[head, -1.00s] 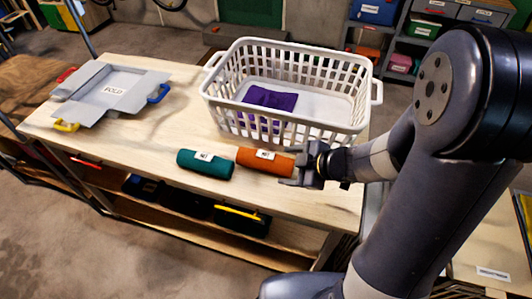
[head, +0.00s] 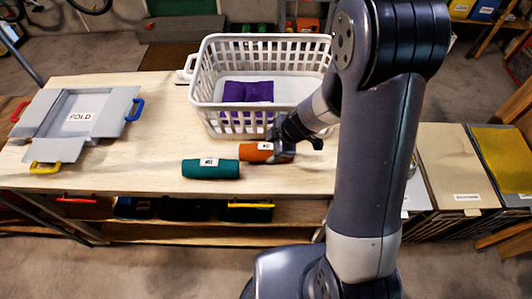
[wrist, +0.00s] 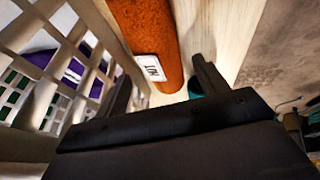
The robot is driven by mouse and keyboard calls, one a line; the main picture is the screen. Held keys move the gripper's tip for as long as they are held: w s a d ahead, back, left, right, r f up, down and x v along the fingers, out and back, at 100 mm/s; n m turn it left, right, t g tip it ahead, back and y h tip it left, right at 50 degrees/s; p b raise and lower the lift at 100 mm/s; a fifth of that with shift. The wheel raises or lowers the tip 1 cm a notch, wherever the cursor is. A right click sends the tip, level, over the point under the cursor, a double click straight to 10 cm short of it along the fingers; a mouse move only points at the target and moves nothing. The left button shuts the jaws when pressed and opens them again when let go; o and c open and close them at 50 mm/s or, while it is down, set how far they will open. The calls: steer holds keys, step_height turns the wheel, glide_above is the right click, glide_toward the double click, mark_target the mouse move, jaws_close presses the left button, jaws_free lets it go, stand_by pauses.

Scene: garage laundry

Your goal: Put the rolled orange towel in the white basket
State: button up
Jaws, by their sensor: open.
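The rolled orange towel (head: 255,152), with a white label, lies on the wooden bench just in front of the white basket (head: 262,118). My gripper (head: 281,150) is open at the towel's right end and hides that end in the head view. In the wrist view the orange towel (wrist: 147,32) runs away from the space between my open fingers (wrist: 165,84). Contact cannot be told. The basket's slatted wall (wrist: 38,78) is close on the left there. A folded purple cloth (head: 248,91) lies inside the basket.
A rolled teal towel (head: 211,169) lies left of the orange one, nearer the bench's front edge. A grey folding board (head: 75,117) with coloured handles is on the bench's left. Bare bench top (head: 160,110) lies between board and basket.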

mark_target(269, 149)
steer(key=b+x, duration=0.2)
steer(key=x, duration=0.3)
steer(key=shift+w+d+f, duration=0.15)
steer(key=shift+f, duration=0.05)
steer(key=shift+c, duration=0.6)
steer(key=shift+r, duration=0.1)
steer(key=c, duration=0.9)
